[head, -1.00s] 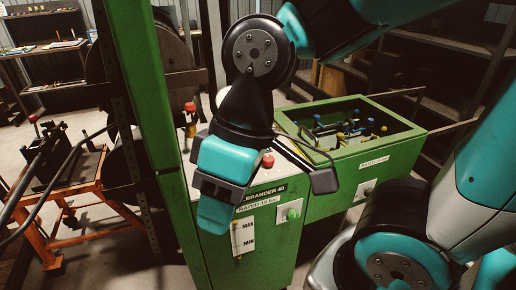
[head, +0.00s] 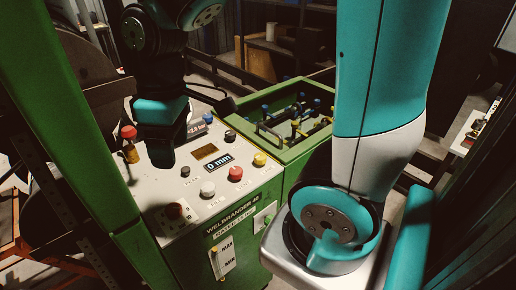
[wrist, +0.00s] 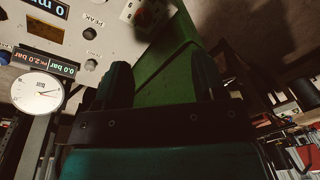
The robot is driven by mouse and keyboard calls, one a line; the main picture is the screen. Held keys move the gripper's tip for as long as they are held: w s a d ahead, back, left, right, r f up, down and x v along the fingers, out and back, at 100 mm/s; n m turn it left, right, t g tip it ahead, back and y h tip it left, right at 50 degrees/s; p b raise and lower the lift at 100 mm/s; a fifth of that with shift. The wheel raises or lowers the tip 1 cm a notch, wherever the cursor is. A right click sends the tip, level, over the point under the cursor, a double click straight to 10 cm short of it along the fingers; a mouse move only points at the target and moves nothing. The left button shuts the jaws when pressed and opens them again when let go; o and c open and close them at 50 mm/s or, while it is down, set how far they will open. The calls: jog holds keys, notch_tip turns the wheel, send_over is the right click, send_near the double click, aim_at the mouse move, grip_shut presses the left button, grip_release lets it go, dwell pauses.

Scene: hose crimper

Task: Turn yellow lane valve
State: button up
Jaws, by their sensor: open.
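The green open-topped box (head: 327,80) at the right of the machine holds several small valves with blue and yellowish parts. A yellowish valve part (head: 295,124) shows among them, but it is too small to tell how its handle is turned. My gripper (head: 163,158) hangs over the left part of the control panel, left of the box and apart from the valves. In the wrist view my gripper (wrist: 160,82) has its two fingers spread with nothing between them. The valves are not clear in the wrist view.
The white control panel (head: 170,187) carries a red button (head: 235,174), a yellow button (head: 260,159), a white button (head: 208,188) and a display (head: 219,162). A green post (head: 75,110) stands at the left. The wrist view shows a round gauge (wrist: 37,92).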

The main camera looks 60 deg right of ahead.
jog(key=w+d+f+g+h+p, duration=0.1)
jog(key=w+d, duration=0.2)
jog(key=d, duration=0.3)
jog(key=w+d+f+g+h, duration=0.1)
jog(key=w+d+h, duration=0.15)
jog(key=d, duration=0.45)
jog(key=g, duration=0.2)
send_near(260, 156)
jog(key=shift+m, duration=0.3)
jog(key=p+x, duration=0.2)
jog(key=x, duration=0.6)
jog(key=shift+d+f+p, duration=0.1)
jog(key=shift+f+p, duration=0.05)
jog(key=shift+p, duration=0.2)
jog(key=shift+s+d+f, duration=0.1)
jog(key=shift+f, duration=0.45)
jog(key=c, duration=0.9)
